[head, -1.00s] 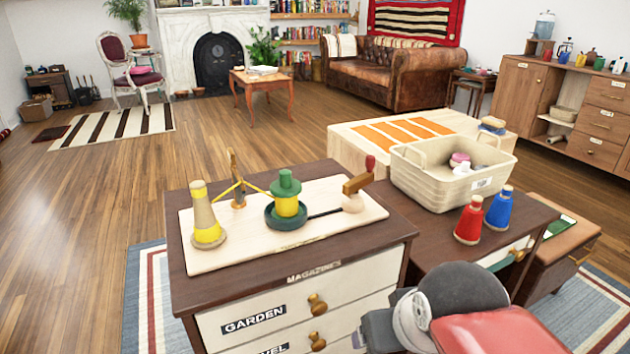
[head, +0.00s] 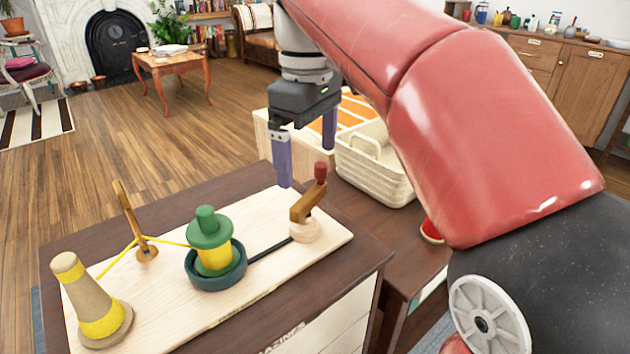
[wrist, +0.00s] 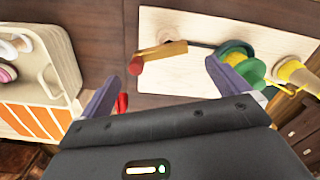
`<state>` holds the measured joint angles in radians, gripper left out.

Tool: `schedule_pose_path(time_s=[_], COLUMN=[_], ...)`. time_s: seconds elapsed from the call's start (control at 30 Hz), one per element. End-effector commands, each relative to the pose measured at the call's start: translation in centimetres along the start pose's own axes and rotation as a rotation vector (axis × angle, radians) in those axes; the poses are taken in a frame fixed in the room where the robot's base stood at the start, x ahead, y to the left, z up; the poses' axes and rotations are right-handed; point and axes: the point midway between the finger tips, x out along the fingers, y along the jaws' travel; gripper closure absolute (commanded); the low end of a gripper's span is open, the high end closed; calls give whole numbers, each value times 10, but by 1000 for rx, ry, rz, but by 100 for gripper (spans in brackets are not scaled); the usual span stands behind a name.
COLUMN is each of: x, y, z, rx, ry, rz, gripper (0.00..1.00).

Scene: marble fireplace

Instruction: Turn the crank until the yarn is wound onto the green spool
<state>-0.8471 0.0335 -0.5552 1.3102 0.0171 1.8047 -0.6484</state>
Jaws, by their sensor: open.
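The wooden crank (head: 308,203) with a red knob (head: 320,172) stands at the right end of the pale board (head: 270,215). The green spool (head: 208,228) sits in a dark green round base, with yellow yarn (head: 215,256) around its middle. A tan cone (head: 92,292) with yellow yarn stands at the left end. A yellow strand runs through the wooden guide post (head: 145,250) to the spool. My gripper (head: 307,165) is open, fingers down, above and behind the crank. In the wrist view, the crank arm (wrist: 160,55) and red knob (wrist: 136,67) show between the open fingers (wrist: 163,85).
A dark belt (head: 270,250) joins crank and spool base. A cream basket (head: 372,170) stands to the right of the board, beside a light table with orange stripes (head: 352,110). A red bottle (head: 430,230) is mostly hidden by my arm.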

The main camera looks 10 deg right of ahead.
Motion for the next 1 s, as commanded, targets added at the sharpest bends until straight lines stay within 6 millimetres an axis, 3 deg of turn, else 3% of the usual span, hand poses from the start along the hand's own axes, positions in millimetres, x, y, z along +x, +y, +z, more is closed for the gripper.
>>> schedule_pose_path(time_s=[0.2, 0.37, 0.77, 1.0], x=[40, 59, 67, 66], y=[-1, -1, 0, 0], z=[1, 0, 1, 0], rx=[-1, 0, 3, 2], ry=[-1, 0, 2, 2], rz=[-1, -1, 1, 0], gripper=[0, 0, 0, 31])
